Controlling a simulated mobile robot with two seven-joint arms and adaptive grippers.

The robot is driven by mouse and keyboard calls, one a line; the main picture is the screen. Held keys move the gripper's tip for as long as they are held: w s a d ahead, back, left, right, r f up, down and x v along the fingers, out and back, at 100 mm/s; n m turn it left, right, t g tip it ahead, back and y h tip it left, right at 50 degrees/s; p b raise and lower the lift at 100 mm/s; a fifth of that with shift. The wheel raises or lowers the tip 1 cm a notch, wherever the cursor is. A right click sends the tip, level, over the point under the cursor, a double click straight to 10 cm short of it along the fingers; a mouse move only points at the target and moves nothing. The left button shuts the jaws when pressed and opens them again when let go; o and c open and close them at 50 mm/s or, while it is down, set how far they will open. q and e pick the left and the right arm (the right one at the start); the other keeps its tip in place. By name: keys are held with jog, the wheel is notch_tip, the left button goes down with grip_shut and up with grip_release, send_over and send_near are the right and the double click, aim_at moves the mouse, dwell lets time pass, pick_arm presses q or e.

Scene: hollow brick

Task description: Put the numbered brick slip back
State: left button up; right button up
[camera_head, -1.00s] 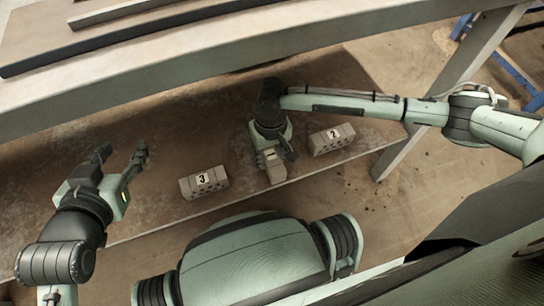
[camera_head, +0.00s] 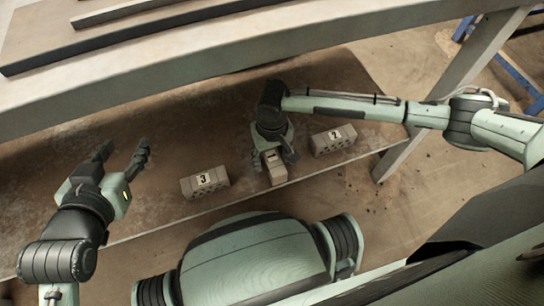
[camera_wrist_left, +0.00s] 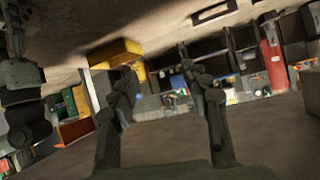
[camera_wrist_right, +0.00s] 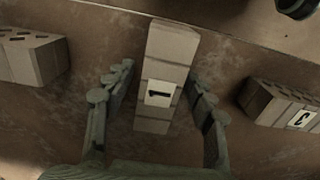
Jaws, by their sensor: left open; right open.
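Three grey-brown hollow bricks lie on the lower shelf board. The middle brick (camera_head: 276,172) carries a white slip (camera_wrist_right: 159,93) marked 1; it also shows in the right wrist view (camera_wrist_right: 171,44). My right gripper (camera_head: 274,158) is open, its fingers on either side of the middle brick with gaps showing in the right wrist view (camera_wrist_right: 157,95). My left gripper (camera_head: 122,150) is open and empty, left of the bricks.
A pale overhead beam (camera_head: 200,78) crosses behind, and a sloping post (camera_head: 440,100) stands at the right.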

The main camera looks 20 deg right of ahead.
aim_at(272, 156)
jog(key=shift+r, duration=0.1)
notch_tip(272, 156, up, 6)
jog(key=shift+r+p, duration=0.2)
jog(key=shift+p, duration=0.6)
jog(key=s+a+r+n+t+y+p, duration=0.1)
jog(key=s+a+r+n+t+y, duration=0.15)
jog(key=a+r, duration=0.4)
pick_arm(q)
jog(key=s+a+f+n+g+y, duration=0.1)
jog(key=s+a+f+g+y, duration=0.2)
jog(key=s+a+f+g, duration=0.4)
jog(key=s+a, duration=0.3)
jog(key=shift+s+f+y, duration=0.2)
jog(key=shift+y, duration=0.2)
pick_arm(e)
jog(key=s+d+h, duration=0.1)
jog(key=s+d, duration=0.1)
jog(key=d, duration=0.4)
jog(key=s+d+t+h, duration=0.1)
jog(key=s+d, duration=0.2)
jog(key=d, duration=0.4)
jog(key=s+d+m+t+h, duration=0.1)
jog(key=s+d+h, duration=0.1)
jog(key=d, duration=0.4)
jog(key=shift+s+d+r, duration=0.35)
jog(key=shift+s+r, duration=0.1)
jog(key=shift+s, duration=0.3)
jog(key=shift+t, duration=0.25)
